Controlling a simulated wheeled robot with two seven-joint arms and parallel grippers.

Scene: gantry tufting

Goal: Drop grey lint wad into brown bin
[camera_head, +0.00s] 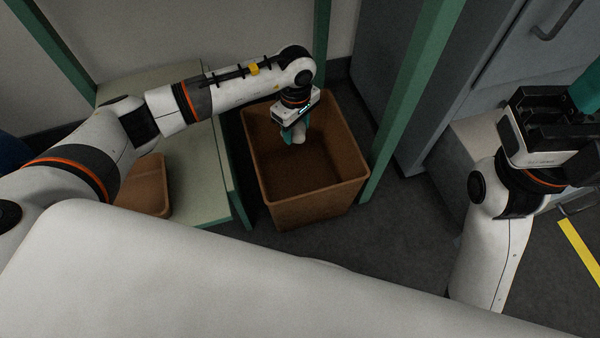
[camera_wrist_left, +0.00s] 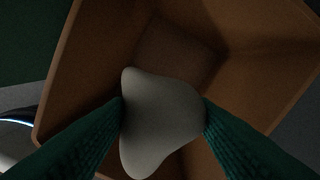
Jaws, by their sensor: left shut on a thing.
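The brown bin (camera_head: 310,205) stands on the dark floor in the middle of the head view, open at the top. My left gripper (camera_head: 295,134) reaches over the bin's opening, pointing down. In the left wrist view its two green fingers (camera_wrist_left: 163,118) are shut on the grey lint wad (camera_wrist_left: 160,125), a smooth pale lump. The wad also shows small below the fingers in the head view (camera_head: 298,138). Under it the wrist view shows the bin's walls (camera_wrist_left: 90,70) and floor. My right gripper (camera_head: 557,110) is at the right edge, away from the bin; its jaw state is unclear.
A pale table (camera_head: 195,185) with green legs stands left of the bin, with a smaller brown container (camera_head: 147,187) on it. A green post (camera_head: 415,95) rises close to the bin's right side. Grey cabinets (camera_head: 385,60) stand behind. A yellow floor line (camera_head: 580,250) lies at right.

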